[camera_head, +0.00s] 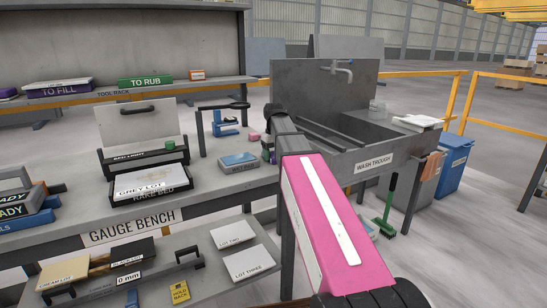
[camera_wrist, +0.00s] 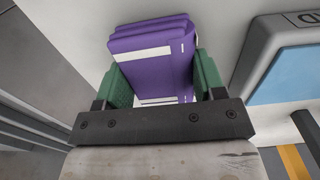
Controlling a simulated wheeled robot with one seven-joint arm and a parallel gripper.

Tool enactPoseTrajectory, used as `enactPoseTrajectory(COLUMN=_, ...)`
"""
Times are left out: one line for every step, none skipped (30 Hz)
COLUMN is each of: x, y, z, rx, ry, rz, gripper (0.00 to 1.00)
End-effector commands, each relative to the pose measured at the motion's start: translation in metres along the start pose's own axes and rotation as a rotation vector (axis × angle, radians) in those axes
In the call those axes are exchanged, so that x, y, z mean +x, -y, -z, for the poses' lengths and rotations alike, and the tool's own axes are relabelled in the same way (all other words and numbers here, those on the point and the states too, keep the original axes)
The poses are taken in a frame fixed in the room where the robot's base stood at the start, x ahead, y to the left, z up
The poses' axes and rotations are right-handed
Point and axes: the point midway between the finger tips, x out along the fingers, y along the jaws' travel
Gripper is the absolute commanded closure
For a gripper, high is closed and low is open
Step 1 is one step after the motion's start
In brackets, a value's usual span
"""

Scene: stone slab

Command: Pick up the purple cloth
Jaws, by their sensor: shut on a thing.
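The purple cloth (camera_wrist: 152,68) shows in the wrist view as a thick folded stack with a white band across it. My gripper (camera_wrist: 158,84) has its green finger pads on either side of the cloth and is shut on it. The cloth's near end is hidden behind the dark gripper bar. I cannot tell whether it touches the pale surface below. In the head view, my arm hides most of the gripper, and the cloth is not clear there.
A grey box with a blue top (camera_wrist: 285,75) lies close right of the cloth; a similar box (camera_head: 240,161) lies on the gauge bench (camera_head: 205,190). A blue clamp-like tool (camera_head: 225,124) stands behind. The wash trough (camera_head: 365,130) is to the right.

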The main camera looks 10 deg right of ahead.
Motion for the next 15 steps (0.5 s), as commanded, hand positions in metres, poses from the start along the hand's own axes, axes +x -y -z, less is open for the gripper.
enactPoseTrajectory(x=0.000, y=0.000, z=0.000, rx=0.000, ry=0.000, rz=0.000, gripper=0.60)
enactPoseTrajectory(x=0.000, y=0.000, z=0.000, rx=0.000, ry=0.000, rz=0.000, gripper=0.60)
enactPoseTrajectory(x=-0.001, y=0.000, z=0.000, rx=0.000, ry=0.000, rz=0.000, gripper=0.60)
enactPoseTrajectory(x=-0.001, y=0.000, z=0.000, rx=0.000, ry=0.000, rz=0.000, gripper=0.60)
enactPoseTrajectory(x=-0.002, y=0.000, z=0.000, rx=0.000, ry=0.000, rz=0.000, gripper=0.60)
enactPoseTrajectory(x=-0.003, y=0.000, z=0.000, rx=0.000, ry=-0.001, rz=0.000, gripper=0.60)
enactPoseTrajectory(x=-0.005, y=0.000, z=0.000, rx=0.000, ry=-0.001, rz=0.000, gripper=0.60)
enactPoseTrajectory(x=-0.006, y=0.000, z=0.000, rx=0.000, ry=-0.001, rz=0.000, gripper=0.60)
enactPoseTrajectory(x=-0.009, y=0.000, z=0.000, rx=0.000, ry=-0.001, rz=0.000, gripper=0.60)
enactPoseTrajectory(x=-0.011, y=0.000, z=0.000, rx=0.000, ry=-0.001, rz=0.000, gripper=0.60)
enactPoseTrajectory(x=-0.015, y=0.000, z=0.001, rx=0.000, ry=-0.001, rz=0.000, gripper=0.60)
enactPoseTrajectory(x=-0.019, y=0.000, z=0.001, rx=0.000, ry=-0.001, rz=0.000, gripper=0.60)
enactPoseTrajectory(x=-0.022, y=0.000, z=0.001, rx=0.000, ry=-0.001, rz=0.000, gripper=0.60)
enactPoseTrajectory(x=-0.027, y=0.000, z=0.001, rx=0.000, ry=-0.002, rz=-0.001, gripper=0.60)
enactPoseTrajectory(x=-0.034, y=0.000, z=0.001, rx=0.000, ry=-0.002, rz=-0.001, gripper=0.60)
